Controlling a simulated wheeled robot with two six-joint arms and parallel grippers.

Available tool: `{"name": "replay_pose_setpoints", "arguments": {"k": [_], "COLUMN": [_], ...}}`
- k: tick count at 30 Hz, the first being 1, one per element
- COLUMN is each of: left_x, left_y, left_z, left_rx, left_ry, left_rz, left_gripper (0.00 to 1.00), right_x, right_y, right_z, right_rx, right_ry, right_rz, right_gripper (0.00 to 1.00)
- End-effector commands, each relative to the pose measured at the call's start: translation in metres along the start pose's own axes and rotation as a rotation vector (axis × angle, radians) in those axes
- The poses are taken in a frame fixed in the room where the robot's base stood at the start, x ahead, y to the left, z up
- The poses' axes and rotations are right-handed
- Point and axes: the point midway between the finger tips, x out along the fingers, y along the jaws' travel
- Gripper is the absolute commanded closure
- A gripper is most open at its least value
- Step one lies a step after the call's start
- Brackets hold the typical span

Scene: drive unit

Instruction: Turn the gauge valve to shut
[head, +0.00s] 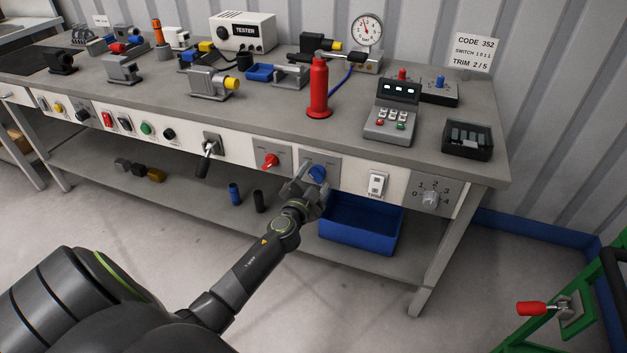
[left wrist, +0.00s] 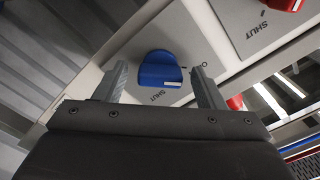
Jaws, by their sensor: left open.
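A blue valve knob (head: 318,174) sits on a grey plate on the bench's front panel. In the left wrist view the knob (left wrist: 160,70) shows a white mark at its lower right edge, near the word SHUT on the plate; another label to its right is partly hidden. My left gripper (head: 306,178) is open in front of the plate, with one finger on each side of the knob. In the left wrist view the fingers (left wrist: 159,78) stand apart from the knob's sides. A round gauge (head: 367,30) stands on the bench top. My right gripper is not in view.
A red valve knob (head: 271,160) is just left of the blue one, with a black lever (head: 205,158) further left. A rocker switch (head: 376,184) and a numbered dial (head: 431,197) are to the right. A blue bin (head: 360,222) sits on the shelf below.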

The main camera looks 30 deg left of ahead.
Motion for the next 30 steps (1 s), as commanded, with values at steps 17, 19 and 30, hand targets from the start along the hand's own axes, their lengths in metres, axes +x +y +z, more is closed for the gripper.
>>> {"name": "replay_pose_setpoints", "arguments": {"k": [17,19,30], "left_x": [-0.0005,-0.0005,-0.0007], "left_y": [0.0001,0.0001,0.0002], "left_z": [-0.0001,0.0000,0.0001], "left_rx": [0.003,0.011,0.192], "left_ry": [0.000,0.000,0.000], "left_rz": [0.000,0.000,0.000], "left_gripper": [0.81,0.81,0.81], "right_x": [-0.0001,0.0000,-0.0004], "right_y": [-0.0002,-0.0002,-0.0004], "right_z": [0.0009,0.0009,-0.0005], "right_rx": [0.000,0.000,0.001], "right_ry": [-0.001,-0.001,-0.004], "right_rz": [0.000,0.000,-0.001], "right_gripper": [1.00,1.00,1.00]}}
